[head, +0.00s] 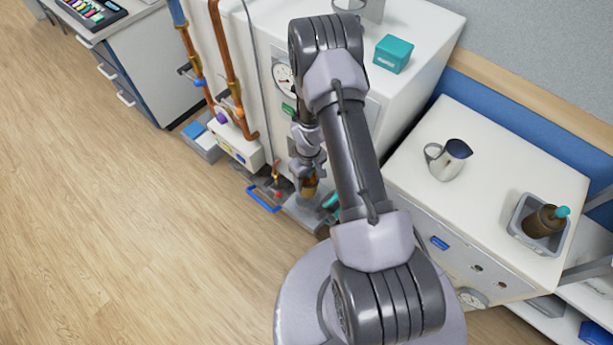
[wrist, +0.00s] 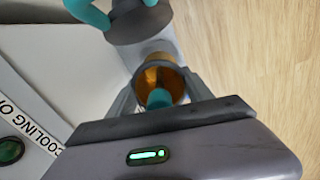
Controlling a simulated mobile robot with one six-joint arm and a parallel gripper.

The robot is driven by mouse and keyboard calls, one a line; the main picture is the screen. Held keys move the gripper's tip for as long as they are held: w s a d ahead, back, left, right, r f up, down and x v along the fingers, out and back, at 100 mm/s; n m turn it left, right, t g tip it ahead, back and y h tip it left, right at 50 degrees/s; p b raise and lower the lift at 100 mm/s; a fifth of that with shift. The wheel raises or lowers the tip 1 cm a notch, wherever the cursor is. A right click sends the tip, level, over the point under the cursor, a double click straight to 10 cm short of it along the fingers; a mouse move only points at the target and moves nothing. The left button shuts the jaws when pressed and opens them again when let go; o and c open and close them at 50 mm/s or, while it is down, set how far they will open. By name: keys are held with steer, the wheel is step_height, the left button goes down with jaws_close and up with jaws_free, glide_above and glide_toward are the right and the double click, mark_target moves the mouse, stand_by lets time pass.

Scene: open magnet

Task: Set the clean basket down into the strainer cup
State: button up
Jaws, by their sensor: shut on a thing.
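My gripper (head: 306,174) reaches down low beside the white cabinet and is shut on the clean basket, an amber, open-topped basket (head: 309,188). In the wrist view the basket (wrist: 152,75) shows from above between the fingers (wrist: 158,98), with a teal grip (wrist: 159,98) at its near side. A grey round lid (wrist: 140,22) with a teal handle is beside it, farther out; its teal handle (head: 331,201) also shows in the head view. The strainer cup is not clearly visible behind the basket and gripper. I cannot tell whether the basket is above it or partly inside.
Copper pipes (head: 225,60) and a blue-handled part (head: 263,199) stand left of my gripper. On the right bench, a grey tray (head: 524,212) holds a dark brown basket with a teal grip, and a metal jug (head: 448,160) stands nearby. The wooden floor (head: 120,230) is clear.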

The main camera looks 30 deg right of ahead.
steer(key=shift+f+b, duration=2.45)
steer(key=shift+f, duration=1.05)
